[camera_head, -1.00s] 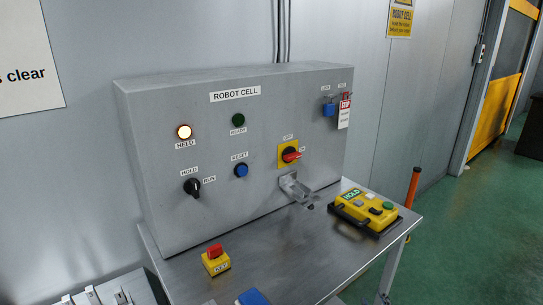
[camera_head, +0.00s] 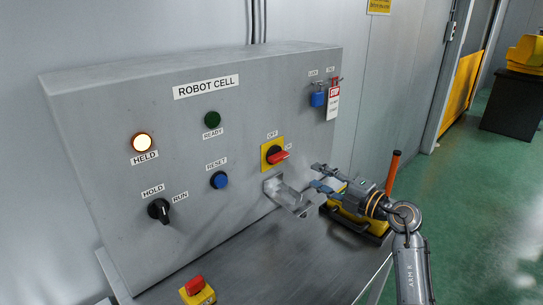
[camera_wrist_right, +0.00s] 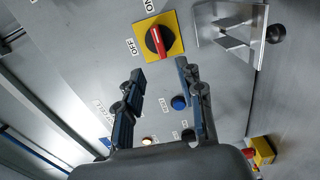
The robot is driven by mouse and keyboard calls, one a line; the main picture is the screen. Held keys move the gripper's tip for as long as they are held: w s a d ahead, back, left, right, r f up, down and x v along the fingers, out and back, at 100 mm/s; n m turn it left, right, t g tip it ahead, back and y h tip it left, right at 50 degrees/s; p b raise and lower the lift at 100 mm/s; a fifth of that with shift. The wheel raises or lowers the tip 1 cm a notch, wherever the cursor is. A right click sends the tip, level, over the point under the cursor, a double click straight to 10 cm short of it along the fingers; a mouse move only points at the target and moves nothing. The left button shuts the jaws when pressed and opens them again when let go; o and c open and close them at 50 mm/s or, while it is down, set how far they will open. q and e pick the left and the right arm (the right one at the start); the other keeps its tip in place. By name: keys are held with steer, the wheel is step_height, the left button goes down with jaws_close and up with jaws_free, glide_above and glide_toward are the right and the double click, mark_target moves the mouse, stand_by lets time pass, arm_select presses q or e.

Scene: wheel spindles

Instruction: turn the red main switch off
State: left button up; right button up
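The red main switch (camera_head: 279,157) sits on a yellow plate (camera_head: 266,164) on the grey ROBOT CELL panel. Its handle points right, toward the ON label, with OFF above the plate. In the right wrist view the red handle (camera_wrist_right: 160,38) lies ahead of the fingertips, on a dark round knob. My right gripper (camera_head: 316,178) is open and empty, right of the switch and slightly lower, apart from it. Its spread fingers (camera_wrist_right: 160,70) show in the wrist view. My left gripper is out of view.
A metal bracket (camera_head: 286,194) juts out just below the switch, near the right fingers. A blue padlock (camera_head: 317,99) and a tag (camera_head: 333,103) hang at upper right. A yellow pendant (camera_head: 352,217) lies behind my right gripper. A black HOLD/RUN knob (camera_head: 159,210) sits at left.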

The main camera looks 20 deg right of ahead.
mark_target(282, 159)
steer(key=p+x, duration=0.1)
steer(key=x, duration=0.3)
steer(key=p+x, duration=0.1)
steer(key=x, duration=0.3)
steer(key=shift+w+a+r, duration=0.1)
steer(key=shift+a+r, duration=0.05)
steer(key=shift+r, duration=0.05)
steer(key=x, duration=0.3)
steer(key=shift+w, duration=0.3)
steer(key=shift+w+a+p, duration=0.2)
steer(key=shift+w+p, duration=0.1)
steer(key=shift+w+f, duration=0.15)
steer(key=shift+w, duration=0.1)
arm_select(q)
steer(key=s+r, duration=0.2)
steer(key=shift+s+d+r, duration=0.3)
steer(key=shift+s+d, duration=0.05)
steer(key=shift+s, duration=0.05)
arm_select(e)
jaws_close()
